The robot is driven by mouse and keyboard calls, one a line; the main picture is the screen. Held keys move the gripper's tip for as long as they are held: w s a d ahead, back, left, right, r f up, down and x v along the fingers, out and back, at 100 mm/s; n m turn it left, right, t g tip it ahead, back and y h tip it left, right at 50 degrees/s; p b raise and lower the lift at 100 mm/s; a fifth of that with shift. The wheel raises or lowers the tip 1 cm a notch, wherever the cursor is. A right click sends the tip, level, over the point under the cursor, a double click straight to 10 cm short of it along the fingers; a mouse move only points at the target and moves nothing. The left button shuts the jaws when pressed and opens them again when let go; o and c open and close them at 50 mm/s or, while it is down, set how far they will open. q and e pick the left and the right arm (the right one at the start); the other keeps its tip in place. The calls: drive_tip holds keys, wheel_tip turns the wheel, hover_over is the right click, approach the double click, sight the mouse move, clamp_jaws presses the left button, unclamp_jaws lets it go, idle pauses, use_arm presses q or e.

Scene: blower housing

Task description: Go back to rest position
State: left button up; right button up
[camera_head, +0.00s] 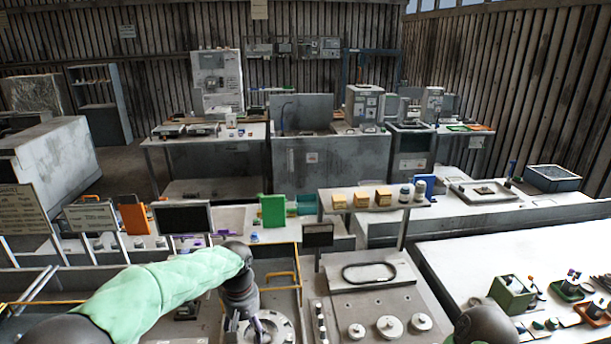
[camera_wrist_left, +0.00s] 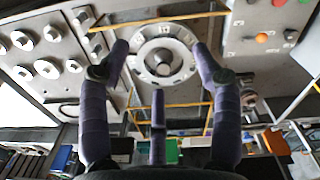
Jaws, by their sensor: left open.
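My left arm, in a pale green sleeve, comes in from the lower left in the head view. My left gripper (camera_head: 248,328) points down over a round grey dial (camera_head: 274,329) on a bench panel at the bottom centre. In the left wrist view my left gripper (camera_wrist_left: 161,50) has its purple-grey fingers spread wide. The dial (camera_wrist_left: 163,62), with a dark centre, shows between and beyond the fingertips, and nothing is held. Whether the fingers touch the panel cannot be told. My right gripper is not in view; only a dark rounded part of my right arm shows at the lower right edge.
Yellow rails (camera_head: 284,276) stand close to the left gripper. A panel with round knobs (camera_head: 390,326) lies to its right. A small dark sign (camera_head: 318,236) and a raised shelf with yellow boxes (camera_head: 383,197) stand beyond. A white table (camera_head: 470,262) holds small parts at right.

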use_arm(q)
drive_tip(key=s+d+f+m+h, duration=0.1)
drive_tip(key=s+f, duration=0.2)
drive_tip(key=f, duration=0.8)
drive_tip(key=s+d+f+m+h, duration=0.1)
drive_tip(key=s+f+h, duration=0.15)
drive_tip(key=f, duration=0.85)
drive_tip(key=s+d+f, duration=0.1)
drive_tip(key=s+f, duration=0.5)
drive_tip(key=s, duration=0.3)
drive_tip(key=s+f, duration=0.7)
drive_tip(key=s, duration=0.3)
wheel_tip(320, 180, down, 13)
drive_tip(key=w+d+m+b, duration=0.1)
drive_tip(key=b, duration=1.4)
drive_tip(key=shift+w+d, duration=0.35)
drive_tip(key=shift+d, duration=0.05)
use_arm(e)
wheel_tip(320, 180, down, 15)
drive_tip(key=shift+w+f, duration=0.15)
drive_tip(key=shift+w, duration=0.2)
